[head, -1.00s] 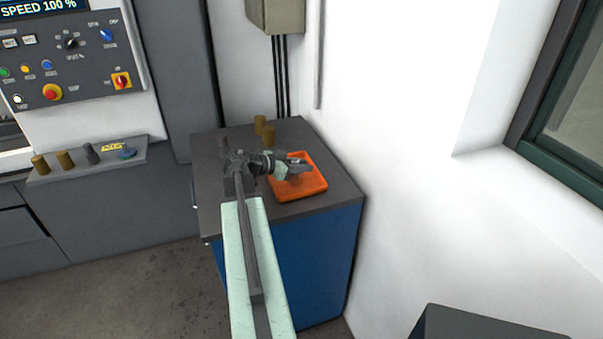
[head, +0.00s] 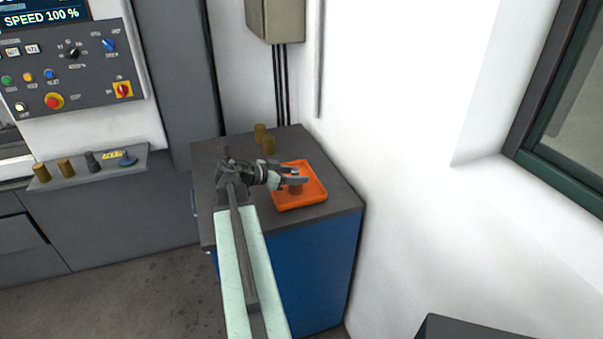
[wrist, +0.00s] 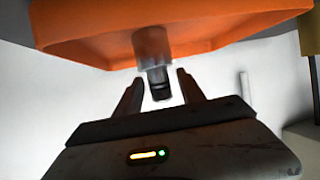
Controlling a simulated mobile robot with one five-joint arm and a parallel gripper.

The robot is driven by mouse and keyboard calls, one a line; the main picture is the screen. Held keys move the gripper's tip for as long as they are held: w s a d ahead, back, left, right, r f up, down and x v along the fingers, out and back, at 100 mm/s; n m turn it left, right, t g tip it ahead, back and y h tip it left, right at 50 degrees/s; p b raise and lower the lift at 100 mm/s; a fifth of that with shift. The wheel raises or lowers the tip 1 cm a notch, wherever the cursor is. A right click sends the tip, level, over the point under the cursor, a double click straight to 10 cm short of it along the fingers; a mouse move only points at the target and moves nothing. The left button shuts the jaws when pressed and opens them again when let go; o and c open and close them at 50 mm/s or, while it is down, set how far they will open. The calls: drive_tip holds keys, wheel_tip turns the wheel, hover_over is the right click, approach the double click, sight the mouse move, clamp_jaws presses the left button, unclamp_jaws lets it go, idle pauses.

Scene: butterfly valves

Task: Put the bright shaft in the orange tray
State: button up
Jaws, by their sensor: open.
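The orange tray (head: 318,190) lies on the dark top of a blue cabinet; in the wrist view it (wrist: 230,25) fills the top, seen upside down. The bright shaft (wrist: 152,48), a shiny grey cylinder with a narrower dark end, stands upright within the tray's outline. My gripper (head: 297,175) is open over the tray. In the wrist view its fingers (wrist: 160,90) are spread on either side of the dark end, with gaps showing. The shaft's foot is hard to make out.
More cylinders and a blue-topped part lie on a grey ledge (head: 140,165) at left. A white wall (head: 410,150) borders the cabinet on the right.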

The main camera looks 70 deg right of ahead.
drive_tip(key=shift+p+v, duration=1.45)
drive_tip(key=shift+v, duration=3.2)
drive_tip(key=shift+r, duration=0.1)
